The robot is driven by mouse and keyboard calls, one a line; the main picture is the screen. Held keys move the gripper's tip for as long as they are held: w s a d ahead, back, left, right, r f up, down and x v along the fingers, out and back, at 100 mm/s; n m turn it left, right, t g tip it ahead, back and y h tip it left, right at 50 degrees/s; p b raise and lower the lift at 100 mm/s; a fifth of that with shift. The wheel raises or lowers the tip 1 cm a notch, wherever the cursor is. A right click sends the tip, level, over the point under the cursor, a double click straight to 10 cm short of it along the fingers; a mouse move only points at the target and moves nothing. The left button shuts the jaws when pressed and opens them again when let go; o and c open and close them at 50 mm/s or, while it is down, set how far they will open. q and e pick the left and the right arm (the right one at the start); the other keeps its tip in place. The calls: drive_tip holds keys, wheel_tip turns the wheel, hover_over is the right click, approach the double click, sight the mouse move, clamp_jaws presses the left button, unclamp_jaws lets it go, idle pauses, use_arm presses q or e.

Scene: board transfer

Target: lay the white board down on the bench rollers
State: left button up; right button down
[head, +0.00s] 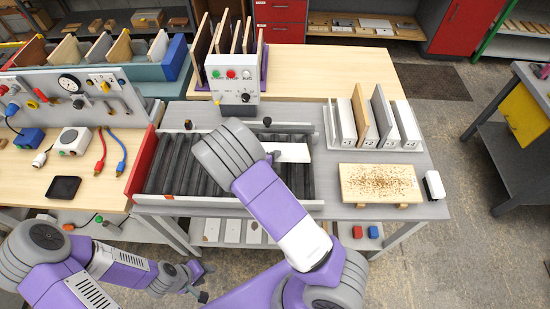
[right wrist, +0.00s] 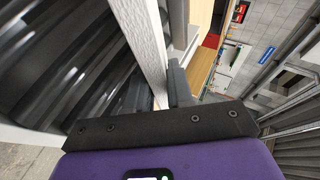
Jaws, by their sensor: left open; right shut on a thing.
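The white board (head: 291,152) shows in the head view as a pale piece beside my right wrist, over the dark bench rollers (head: 186,165). In the right wrist view the white board (right wrist: 146,45) runs as a narrow strip between the fingers of my right gripper (right wrist: 158,88), which is shut on it. The rollers (right wrist: 60,65) lie to the left there. My right arm hides the right gripper and part of the board in the head view. I cannot tell whether the board touches the rollers. My left gripper (head: 202,284) is open and empty, low in front of the bench.
A rack (head: 331,128) with several upright boards stands right of the rollers. A speckled wooden board (head: 380,183) lies in front of it. A control box (head: 232,78) stands behind the rollers, and a red end plate (head: 143,165) bounds them on the left.

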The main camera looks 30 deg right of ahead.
drive_tip(key=shift+f, duration=0.2)
drive_tip(key=c, duration=0.9)
unclamp_jaws()
drive_tip(key=shift+r, duration=0.1)
drive_tip(key=shift+c, duration=0.3)
drive_tip(key=shift+r+g+y+p, duration=0.2)
drive_tip(key=shift+g+y+p, duration=0.15)
drive_tip(key=shift+p, duration=0.2)
drive_tip(key=shift+r+g+y+p, duration=0.1)
drive_tip(key=shift+g+y+p, duration=0.25)
drive_tip(key=shift+y+p, duration=0.5)
drive_tip(key=y+p, duration=0.1)
drive_tip(key=p, duration=0.1)
drive_tip(key=g+y+p, duration=0.1)
drive_tip(key=p, duration=0.2)
drive_tip(key=shift+s+a+r, duration=0.15)
drive_tip(key=shift+a, duration=0.05)
drive_tip(key=shift+a+g+y+p, duration=0.1)
drive_tip(key=shift+g+y+p, duration=0.2)
drive_tip(key=shift+g+y, duration=0.1)
